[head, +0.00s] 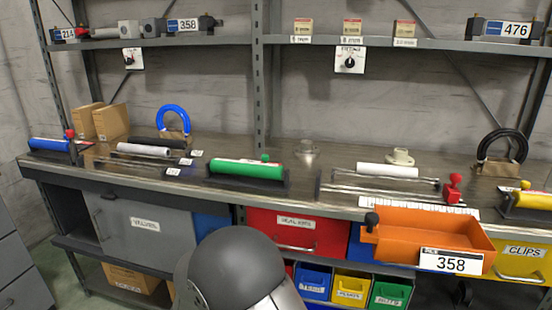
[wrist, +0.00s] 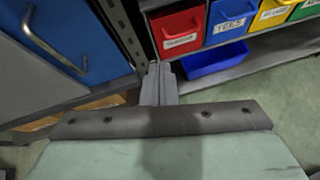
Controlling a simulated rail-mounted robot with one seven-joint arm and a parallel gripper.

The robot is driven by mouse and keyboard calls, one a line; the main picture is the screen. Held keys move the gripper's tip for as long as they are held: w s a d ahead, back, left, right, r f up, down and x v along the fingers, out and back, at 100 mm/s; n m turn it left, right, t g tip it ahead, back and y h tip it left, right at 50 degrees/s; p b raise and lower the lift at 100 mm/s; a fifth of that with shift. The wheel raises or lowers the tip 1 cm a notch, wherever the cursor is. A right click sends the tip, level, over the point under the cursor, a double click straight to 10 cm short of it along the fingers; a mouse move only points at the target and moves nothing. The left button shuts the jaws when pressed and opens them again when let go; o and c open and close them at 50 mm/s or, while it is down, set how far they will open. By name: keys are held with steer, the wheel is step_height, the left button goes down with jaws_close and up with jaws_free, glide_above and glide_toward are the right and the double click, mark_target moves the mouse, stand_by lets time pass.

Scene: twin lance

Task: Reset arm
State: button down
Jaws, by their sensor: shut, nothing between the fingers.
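My gripper (wrist: 158,70) shows in the wrist view with its two grey fingers together and nothing between them. It points toward the lower shelving, between a blue panel (wrist: 75,60) with a handle at the left and the small bins at the right. I cannot tell how close the fingers are to them. In the head view a rounded dark grey part of my own arm stands at the bottom centre. My gripper does not show there.
The metal workbench (head: 318,158) holds green (head: 247,170) and blue (head: 50,145) cylinders, rods and hose coils. An orange tray (head: 420,235) labelled 358 juts out at front right. Below are a red drawer (head: 295,232) and small bins (head: 312,283). An upper shelf (head: 350,41) runs behind.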

steer(key=s+d+r+m+g+h+p, duration=0.1)
steer(key=s+d+r+m+g+p, duration=0.4)
steer(key=d+r+m, duration=0.45)
steer(key=s+d+r+m+g+h+p, duration=0.1)
steer(key=s+d+r+m+g+p, duration=0.2)
steer(key=s+d+r+m+p, duration=0.6)
steer(key=s+d+r+m+g+y+p, duration=0.2)
steer(key=s+d+r+m+y+p, duration=0.2)
steer(key=s+r+m, duration=0.7)
steer(key=s+d+y, duration=0.2)
steer(key=s, duration=0.2)
steer(key=shift+d+r+y, duration=0.2)
steer(key=shift+r+y, duration=0.05)
steer(key=shift+y, duration=0.15)
